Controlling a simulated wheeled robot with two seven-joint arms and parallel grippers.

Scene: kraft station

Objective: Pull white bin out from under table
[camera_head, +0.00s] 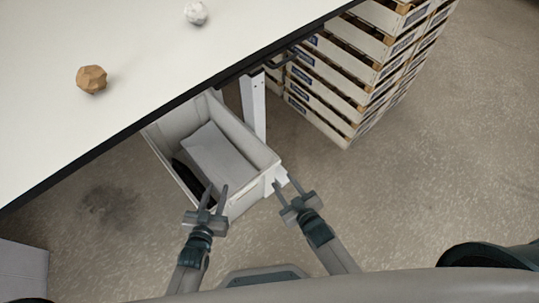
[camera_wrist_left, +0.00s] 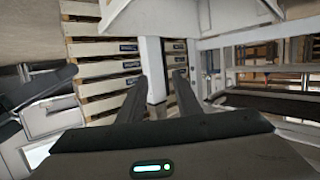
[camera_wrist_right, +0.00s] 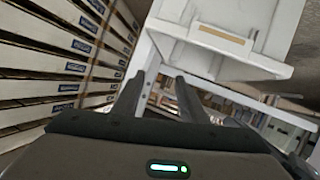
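The white bin (camera_head: 262,150) stands on the floor, partly under the table, with its near end out past the table's edge. A pale flat piece and a dark object lie inside it. My left gripper (camera_head: 214,186) is open and empty, overlapping the bin's near left rim in the head view; I cannot tell if it touches. My right gripper (camera_head: 282,182) is open and empty, close by the bin's near right corner. The bin also shows at the top of the left wrist view (camera_wrist_left: 185,15) and the right wrist view (camera_wrist_right: 262,66).
The white table (camera_head: 140,50) with a dark edge covers the upper left; a brown faceted ball (camera_head: 91,79) and a whitish ball (camera_head: 196,12) are on it. A white table leg (camera_head: 253,105) stands beside the bin. Stacked crates (camera_head: 345,85) stand behind right. Floor right is clear.

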